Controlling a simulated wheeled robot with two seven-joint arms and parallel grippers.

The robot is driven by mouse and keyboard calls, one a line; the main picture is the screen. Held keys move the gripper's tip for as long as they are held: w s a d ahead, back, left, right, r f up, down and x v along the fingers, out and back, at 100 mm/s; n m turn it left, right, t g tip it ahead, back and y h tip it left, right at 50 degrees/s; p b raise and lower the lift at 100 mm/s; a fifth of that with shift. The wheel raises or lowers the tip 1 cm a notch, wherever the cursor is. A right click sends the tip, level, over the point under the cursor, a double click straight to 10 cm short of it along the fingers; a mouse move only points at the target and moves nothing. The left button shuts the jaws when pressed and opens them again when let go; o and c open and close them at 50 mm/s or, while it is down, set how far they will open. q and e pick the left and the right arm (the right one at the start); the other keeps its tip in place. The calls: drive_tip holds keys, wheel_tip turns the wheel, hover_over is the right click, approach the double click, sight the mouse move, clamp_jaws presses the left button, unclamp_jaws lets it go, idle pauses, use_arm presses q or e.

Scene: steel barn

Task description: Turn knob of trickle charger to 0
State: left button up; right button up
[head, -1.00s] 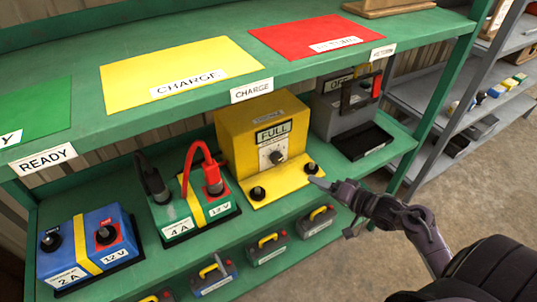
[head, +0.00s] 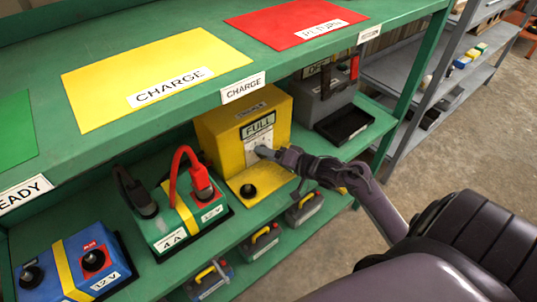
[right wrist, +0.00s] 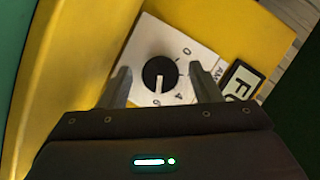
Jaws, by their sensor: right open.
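The trickle charger (head: 212,137) is a yellow box on the green lower shelf, with a FULL display (head: 258,126) on its front. Its black round knob (right wrist: 160,74) sits on a white dial plate in the right wrist view. My left gripper is not in view.
A green battery (head: 172,228) with red and black clamps stands left of the charger, and a blue battery (head: 45,262) further left. A grey unit (head: 325,105) stands to the right. The upper shelf (head: 205,105) overhangs the charger. Small batteries (head: 262,240) sit below.

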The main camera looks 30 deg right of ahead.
drive_tip(key=c, duration=1)
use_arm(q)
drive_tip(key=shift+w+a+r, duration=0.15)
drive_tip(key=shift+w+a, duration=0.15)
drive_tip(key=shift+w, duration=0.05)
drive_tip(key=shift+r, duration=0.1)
use_arm(e)
drive_tip(key=shift+r, duration=0.1)
